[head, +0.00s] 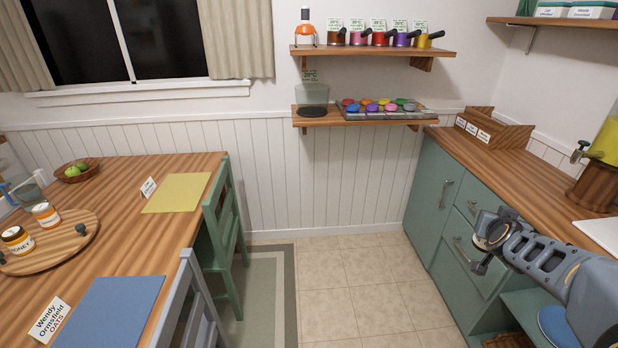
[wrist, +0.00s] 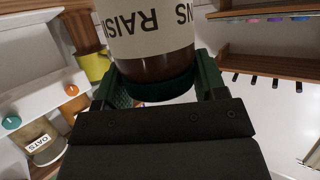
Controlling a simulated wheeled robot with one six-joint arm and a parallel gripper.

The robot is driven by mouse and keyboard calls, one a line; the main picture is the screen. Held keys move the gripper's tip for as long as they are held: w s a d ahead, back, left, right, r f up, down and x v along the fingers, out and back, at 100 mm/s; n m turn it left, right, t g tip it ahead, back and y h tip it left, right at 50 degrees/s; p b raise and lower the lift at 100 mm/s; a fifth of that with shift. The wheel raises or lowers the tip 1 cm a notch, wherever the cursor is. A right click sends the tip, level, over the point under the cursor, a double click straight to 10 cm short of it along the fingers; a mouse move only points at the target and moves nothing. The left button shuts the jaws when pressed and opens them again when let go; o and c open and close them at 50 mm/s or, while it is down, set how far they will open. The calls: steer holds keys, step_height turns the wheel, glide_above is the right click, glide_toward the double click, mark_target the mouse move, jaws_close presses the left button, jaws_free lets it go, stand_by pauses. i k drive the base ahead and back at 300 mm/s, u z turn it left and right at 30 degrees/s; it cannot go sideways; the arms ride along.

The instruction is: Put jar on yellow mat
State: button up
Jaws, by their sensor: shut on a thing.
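My gripper (wrist: 160,84) is shut on a jar (wrist: 150,35) in the wrist view. The jar has a white label with "RAIS..." readable, upside down in that view, and brown contents. Its far end runs out of the top of the picture. In the head view my arm is at the right, in front of the green cabinets, and I cannot make out the jar clearly there. The yellow mat (head: 178,193) lies flat and bare on the wooden table at the left, with a small name card (head: 148,188) at its left edge.
A blue mat (head: 105,312) with a name card lies on the near table. A round wooden tray (head: 45,262) with jars and a bowl of green fruit (head: 76,172) stand left. A green chair (head: 226,220) and a grey chair (head: 190,290) line the table's right side. Tiled floor lies between table and cabinets.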

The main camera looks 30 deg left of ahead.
mark_target(180, 198)
steer(key=u, duration=0.9)
steer(key=i, duration=1.7)
steer(key=u, duration=1)
steer(key=i, duration=1.15)
steer(key=u, duration=3.4)
